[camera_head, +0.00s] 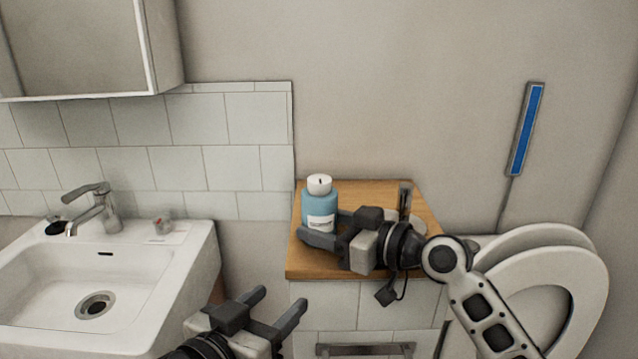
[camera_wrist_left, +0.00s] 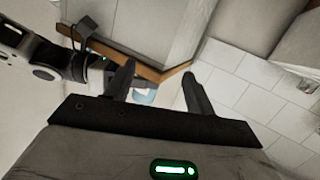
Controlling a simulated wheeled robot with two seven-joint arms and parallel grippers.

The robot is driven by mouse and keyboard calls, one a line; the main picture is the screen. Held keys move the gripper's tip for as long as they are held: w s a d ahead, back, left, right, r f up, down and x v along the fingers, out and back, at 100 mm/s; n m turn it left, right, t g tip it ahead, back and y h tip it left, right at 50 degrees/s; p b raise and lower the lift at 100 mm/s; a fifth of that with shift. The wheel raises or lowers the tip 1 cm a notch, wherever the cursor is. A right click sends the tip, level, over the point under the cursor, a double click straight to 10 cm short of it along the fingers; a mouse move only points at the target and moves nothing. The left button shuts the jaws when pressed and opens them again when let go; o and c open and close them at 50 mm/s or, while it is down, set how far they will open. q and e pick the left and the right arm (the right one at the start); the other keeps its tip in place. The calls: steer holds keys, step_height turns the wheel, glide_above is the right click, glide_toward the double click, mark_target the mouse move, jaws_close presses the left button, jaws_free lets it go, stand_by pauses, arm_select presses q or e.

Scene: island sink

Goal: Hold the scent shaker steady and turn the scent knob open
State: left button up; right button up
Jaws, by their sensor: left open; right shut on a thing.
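The scent shaker (camera_head: 318,212) is a blue bottle with a pale label, standing upright on the wooden top. The scent knob (camera_head: 319,184) is its white cap with a dark mark on top. My right gripper (camera_head: 322,232) comes from the right and is shut on the shaker's lower body, with a finger across its front. My left gripper (camera_head: 282,307) is open and empty, below and in front of the wooden top, apart from the shaker. In the left wrist view, a small part of the blue shaker (camera_wrist_left: 144,97) shows between the open left fingers (camera_wrist_left: 160,85).
The wooden top (camera_head: 385,195) sits on a tiled block with a drawer handle (camera_head: 366,349). A white sink (camera_head: 60,290) with a tap (camera_head: 100,208) is at left. A white toilet seat (camera_head: 540,285) is at right. A mirror cabinet (camera_head: 90,45) hangs upper left. Space above the shaker is clear.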

arm_select(q)
steer(key=m+t, duration=0.1)
steer(key=t, duration=0.1)
glide_toward(315, 188)
steer(key=shift+h, duration=0.4)
steer(key=x, duration=1.1)
steer(key=shift+w+a+f, duration=0.1)
steer(key=shift+w+f, duration=0.05)
steer(key=shift+w, duration=0.35)
steer(key=c, duration=1)
